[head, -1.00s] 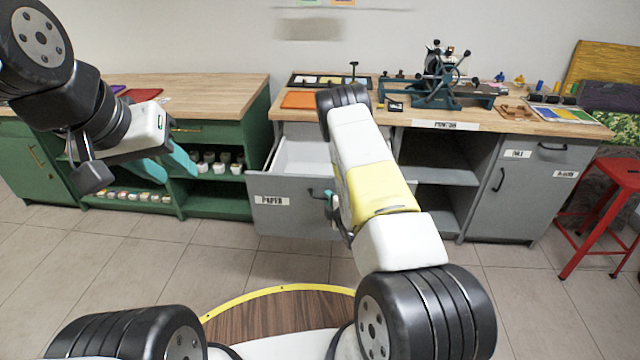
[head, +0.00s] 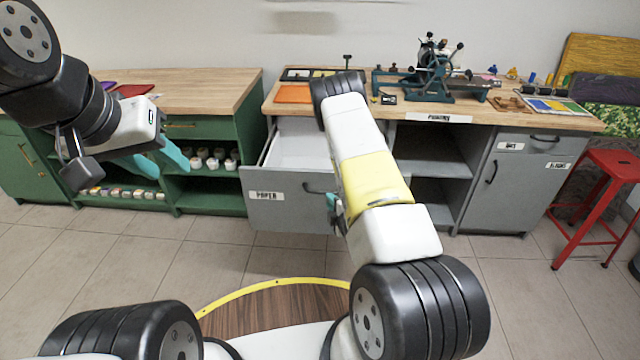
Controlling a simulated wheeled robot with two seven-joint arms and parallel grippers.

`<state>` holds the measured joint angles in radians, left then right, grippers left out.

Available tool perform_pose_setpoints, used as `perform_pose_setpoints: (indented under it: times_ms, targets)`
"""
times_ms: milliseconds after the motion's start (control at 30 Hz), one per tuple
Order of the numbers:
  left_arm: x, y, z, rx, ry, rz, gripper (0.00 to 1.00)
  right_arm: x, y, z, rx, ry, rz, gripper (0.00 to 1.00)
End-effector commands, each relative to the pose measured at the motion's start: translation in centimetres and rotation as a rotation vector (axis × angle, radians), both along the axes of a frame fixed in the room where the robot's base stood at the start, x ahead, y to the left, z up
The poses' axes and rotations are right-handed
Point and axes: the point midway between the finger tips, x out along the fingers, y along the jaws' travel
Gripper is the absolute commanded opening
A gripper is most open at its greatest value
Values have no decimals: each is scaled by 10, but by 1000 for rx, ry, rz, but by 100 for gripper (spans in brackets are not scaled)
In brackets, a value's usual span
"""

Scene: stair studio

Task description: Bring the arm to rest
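My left gripper (head: 172,158) is at the left of the head view, in front of the green cabinet. Its teal fingers point right and slightly down, and I cannot make out a gap between them. My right arm reaches forward over the middle of the view. My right gripper (head: 335,203) is mostly hidden behind that arm; a bit of teal shows beside the front of the open paper drawer (head: 283,212). I cannot tell whether it touches the drawer handle (head: 316,188).
The drawer juts out from the grey workbench (head: 493,130). A green cabinet (head: 215,118) with several small pots stands at left. A press (head: 432,75) stands on the workbench. A red stool (head: 612,172) is at the right. The tiled floor (head: 255,257) between is clear.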

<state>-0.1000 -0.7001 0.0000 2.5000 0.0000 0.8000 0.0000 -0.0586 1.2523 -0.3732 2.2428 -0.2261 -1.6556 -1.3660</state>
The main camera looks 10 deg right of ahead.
Motion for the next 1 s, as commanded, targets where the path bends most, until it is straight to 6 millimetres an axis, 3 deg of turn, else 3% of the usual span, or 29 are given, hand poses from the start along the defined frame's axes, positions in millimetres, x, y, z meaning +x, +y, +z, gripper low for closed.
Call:
perform_pose_setpoints:
  times_ms: [267, 433, 700, 867, 1000]
  targets:
    - [0, 0, 0, 0, 0, 0, 36, 1, 0, 1, 2, 0, -3, 19]
    - [0, 0, 0, 0, 0, 0, 36, 19, -4, 27, 69, 31, -54, 19]
    - [0, 0, 0, 0, 0, 0, 36, 47, -9, 117, 347, 172, -237, 19]
    - [0, 0, 0, 0, 0, 0, 36, 40, -6, 175, 527, 263, -339, 19]
    - [0, 0, 0, 0, 0, 0, 36, 20, 0, 224, 681, 344, -422, 19]
